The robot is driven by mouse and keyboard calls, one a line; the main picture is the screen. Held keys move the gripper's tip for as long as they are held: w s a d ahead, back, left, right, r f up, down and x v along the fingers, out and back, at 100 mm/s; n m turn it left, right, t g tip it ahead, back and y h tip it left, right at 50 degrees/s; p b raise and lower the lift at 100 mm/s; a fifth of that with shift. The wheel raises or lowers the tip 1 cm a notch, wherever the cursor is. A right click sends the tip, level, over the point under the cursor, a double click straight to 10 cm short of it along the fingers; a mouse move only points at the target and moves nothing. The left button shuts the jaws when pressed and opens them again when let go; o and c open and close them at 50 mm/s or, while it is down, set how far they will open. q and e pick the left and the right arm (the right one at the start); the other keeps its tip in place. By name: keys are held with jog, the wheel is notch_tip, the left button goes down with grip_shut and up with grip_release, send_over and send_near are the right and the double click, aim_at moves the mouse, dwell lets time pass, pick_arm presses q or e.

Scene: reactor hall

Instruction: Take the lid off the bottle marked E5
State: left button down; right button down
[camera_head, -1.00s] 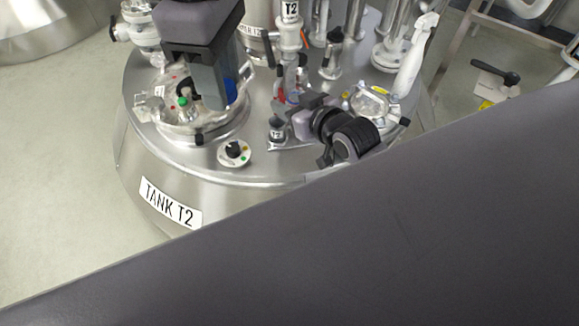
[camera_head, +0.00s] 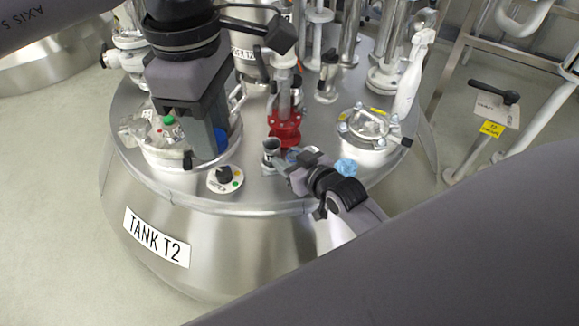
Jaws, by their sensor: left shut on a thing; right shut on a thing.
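My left gripper (camera_head: 207,150) reaches down from the upper left over the left round port (camera_head: 165,158) on top of the tank. A blue thing (camera_head: 221,139) shows at its fingers; the grip itself is mostly hidden. My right gripper (camera_head: 285,168) is low over the tank top, its fingers at a small grey upright cylinder (camera_head: 270,147) with a dark top. It seems shut on this piece, but the contact is partly hidden. No E5 marking is readable, so I cannot tell which thing is that bottle or its lid.
A red valve fitting (camera_head: 285,128) stands just behind my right gripper.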

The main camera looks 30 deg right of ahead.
jog(key=shift+f, duration=0.4)
jog(key=shift+f, duration=0.15)
jog(key=c, duration=0.6)
grip_release()
jog(key=shift+o, duration=0.2)
